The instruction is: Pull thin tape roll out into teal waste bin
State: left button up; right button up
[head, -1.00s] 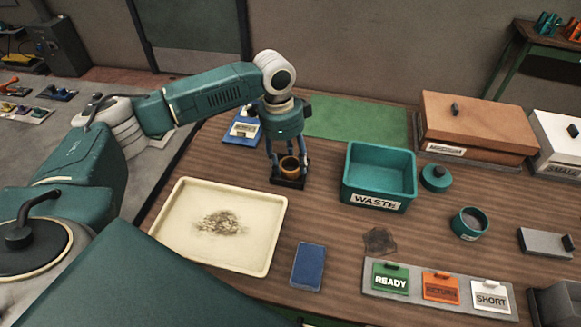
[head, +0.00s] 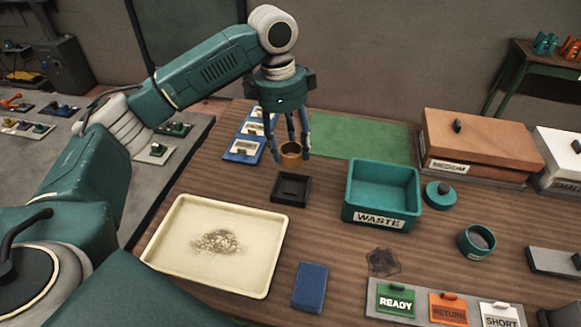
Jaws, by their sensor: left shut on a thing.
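The thin tape roll (head: 291,155) is a small tan-brown ring. My left gripper (head: 290,146) points down with its fingers around the roll and is shut on it, holding it above the table. A small black square tray (head: 290,190) sits below and looks empty. The teal waste bin (head: 382,190), labelled WASTE, stands open to the right of the roll, and its visible inside looks empty. My right gripper is not in view.
A cream tray (head: 270,284) with brown debris lies at the front left. A blue block (head: 310,287) lies near the front. A teal lid (head: 439,194) and a teal cup (head: 477,242) stand right of the bin. A green mat (head: 360,138) lies clear behind.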

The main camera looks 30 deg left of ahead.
pick_arm(q)
notch_tip(320, 180, up, 12)
jog(key=p, duration=0.4)
jog(key=shift+f, duration=0.2)
dwell(0.4)
